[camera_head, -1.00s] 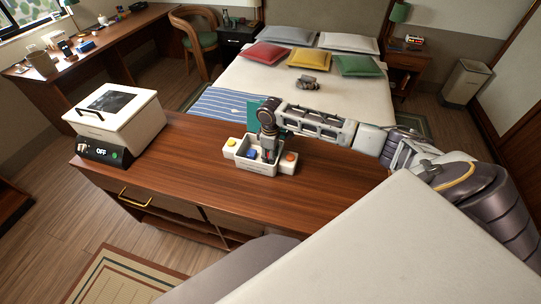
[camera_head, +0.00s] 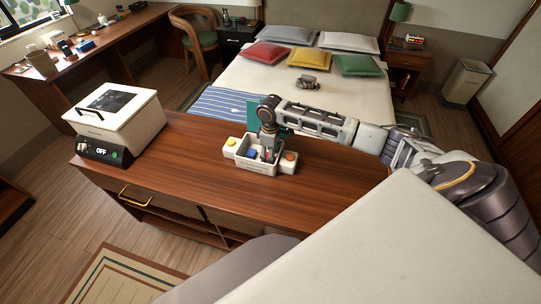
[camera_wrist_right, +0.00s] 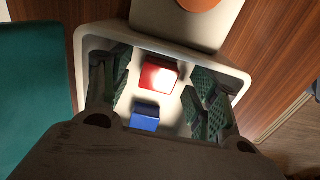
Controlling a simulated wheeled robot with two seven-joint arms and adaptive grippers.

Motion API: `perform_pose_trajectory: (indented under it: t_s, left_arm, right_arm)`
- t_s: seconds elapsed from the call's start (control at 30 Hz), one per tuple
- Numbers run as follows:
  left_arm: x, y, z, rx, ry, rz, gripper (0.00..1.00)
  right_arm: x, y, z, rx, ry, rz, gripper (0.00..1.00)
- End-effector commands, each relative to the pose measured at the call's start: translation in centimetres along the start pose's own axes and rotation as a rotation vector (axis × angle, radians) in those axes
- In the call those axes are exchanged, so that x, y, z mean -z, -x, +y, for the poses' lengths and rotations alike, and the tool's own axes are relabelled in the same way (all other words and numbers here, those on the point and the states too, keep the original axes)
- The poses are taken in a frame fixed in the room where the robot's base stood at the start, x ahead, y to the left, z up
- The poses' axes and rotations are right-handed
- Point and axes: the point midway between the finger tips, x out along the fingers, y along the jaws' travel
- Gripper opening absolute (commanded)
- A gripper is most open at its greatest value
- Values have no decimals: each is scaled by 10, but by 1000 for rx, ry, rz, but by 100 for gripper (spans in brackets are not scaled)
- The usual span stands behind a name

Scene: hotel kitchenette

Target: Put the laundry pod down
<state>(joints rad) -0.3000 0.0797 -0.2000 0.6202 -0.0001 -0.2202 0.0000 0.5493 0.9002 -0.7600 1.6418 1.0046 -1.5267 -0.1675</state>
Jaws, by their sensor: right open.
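A white open-topped bin (camera_head: 256,168) stands on the wooden counter, and its rim shows in the right wrist view (camera_wrist_right: 205,58). Inside it are a red and white pod (camera_wrist_right: 158,76) and a blue and white pod (camera_wrist_right: 145,117), which is also visible in the head view (camera_head: 251,153). My right gripper (camera_wrist_right: 160,92) points down into the bin. Its green-padded fingers are spread wide on either side of the red pod, with gaps between. It holds nothing. In the head view my right gripper (camera_head: 268,148) hides part of the bin. My left gripper is out of view.
Side blocks with a yellow disc (camera_head: 231,142) and an orange disc (camera_head: 290,156) flank the bin. A white appliance (camera_head: 115,112) with a display reading OFF stands at the counter's left. A teal item (camera_head: 253,107) lies behind the bin. The counter front (camera_head: 190,165) is clear.

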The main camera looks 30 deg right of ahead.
Motion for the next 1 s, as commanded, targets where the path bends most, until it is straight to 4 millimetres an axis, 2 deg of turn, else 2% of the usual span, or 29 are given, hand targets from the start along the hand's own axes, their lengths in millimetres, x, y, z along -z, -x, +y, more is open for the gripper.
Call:
perform_pose_trajectory:
  t_s: [0.7,1.0]
  left_arm:
    - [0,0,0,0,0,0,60]
    - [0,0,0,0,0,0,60]
  right_arm:
    - [0,98,0,0,0,1,60]
    - [0,113,0,0,0,0,60]
